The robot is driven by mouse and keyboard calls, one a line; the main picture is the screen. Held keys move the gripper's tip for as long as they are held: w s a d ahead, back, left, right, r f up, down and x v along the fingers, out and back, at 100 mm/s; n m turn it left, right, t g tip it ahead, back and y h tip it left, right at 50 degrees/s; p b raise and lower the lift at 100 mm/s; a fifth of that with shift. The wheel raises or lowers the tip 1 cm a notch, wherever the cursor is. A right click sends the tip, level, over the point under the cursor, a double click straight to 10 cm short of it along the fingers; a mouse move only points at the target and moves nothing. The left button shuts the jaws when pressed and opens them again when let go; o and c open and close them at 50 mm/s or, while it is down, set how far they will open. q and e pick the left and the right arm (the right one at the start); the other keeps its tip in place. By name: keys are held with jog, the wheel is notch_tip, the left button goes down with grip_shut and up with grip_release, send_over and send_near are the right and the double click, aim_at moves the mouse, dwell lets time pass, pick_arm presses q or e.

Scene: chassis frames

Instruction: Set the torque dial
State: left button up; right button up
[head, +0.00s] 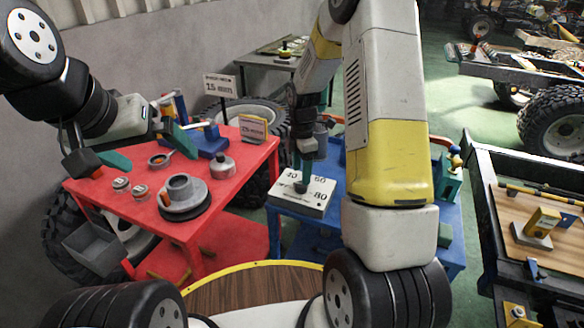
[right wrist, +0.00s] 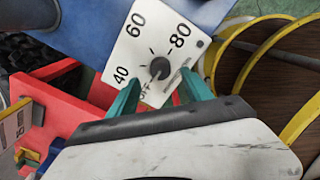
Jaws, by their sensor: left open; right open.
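The torque dial is a white plate (head: 312,203) on the blue table, marked with 40, 60, 80 and OFF. In the right wrist view the plate (right wrist: 135,52) carries a dark round knob (right wrist: 159,68) at its middle. I cannot tell for sure which mark the knob points at. My right gripper (head: 303,186) is low over the plate, and its teal fingers (right wrist: 160,88) are open, one on either side of the knob's near side. Contact cannot be told. My left gripper (head: 148,150) is open and empty above the red table.
The red table (head: 225,190) holds a kettle-like pot (head: 222,167), a grey round part on a disc (head: 182,195), small jars and signs. The blue table (head: 330,240) stands beside it. A black-framed bench (head: 540,225) is at the right.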

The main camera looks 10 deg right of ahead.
aim_at(301, 187)
notch_tip(301, 187, down, 5)
dwell(0.3)
grip_shut()
